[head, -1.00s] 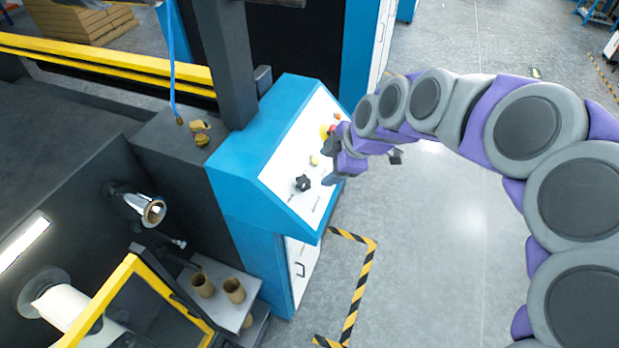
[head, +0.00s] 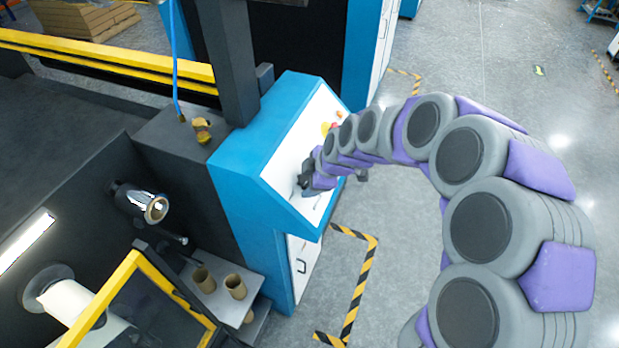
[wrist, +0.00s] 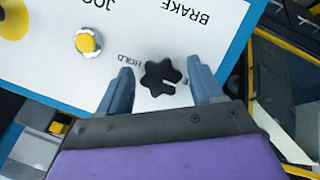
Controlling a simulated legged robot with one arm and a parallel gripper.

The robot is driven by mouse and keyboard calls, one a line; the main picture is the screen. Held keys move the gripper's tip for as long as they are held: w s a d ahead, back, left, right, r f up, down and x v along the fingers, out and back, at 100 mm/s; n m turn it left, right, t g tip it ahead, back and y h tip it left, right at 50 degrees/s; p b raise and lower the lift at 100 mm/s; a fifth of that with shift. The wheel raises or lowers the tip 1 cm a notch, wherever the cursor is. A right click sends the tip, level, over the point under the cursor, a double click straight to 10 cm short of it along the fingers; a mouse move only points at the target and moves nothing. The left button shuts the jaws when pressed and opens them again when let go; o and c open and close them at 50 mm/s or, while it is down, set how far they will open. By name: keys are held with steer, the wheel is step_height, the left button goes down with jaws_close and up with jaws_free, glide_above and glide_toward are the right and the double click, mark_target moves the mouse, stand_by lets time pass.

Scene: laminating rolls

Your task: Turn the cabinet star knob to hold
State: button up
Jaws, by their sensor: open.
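The black star knob (wrist: 161,78) is on the white face of the blue cabinet (head: 233,165). In the wrist view it sits between the two fingers of my gripper (wrist: 162,88), which is open. The fingers stand on either side of the knob with a gap to each. The word HOLD (wrist: 128,57) is printed at the knob's upper left, and a second mark by the right finger is partly hidden. In the head view my gripper (head: 305,182) is at the lower part of the panel and covers the knob.
A red and yellow emergency button (head: 333,127) is higher on the panel. A shelf with cardboard cores (head: 235,287) stands left of the cabinet. Striped tape (head: 360,285) marks the floor in front.

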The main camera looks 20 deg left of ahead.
steer(key=shift+a, duration=0.1)
steer(key=shift+a+f, duration=0.1)
steer(key=shift+a, duration=0.2)
steer(key=c, duration=1.1)
steer(key=shift+o, duration=0.2)
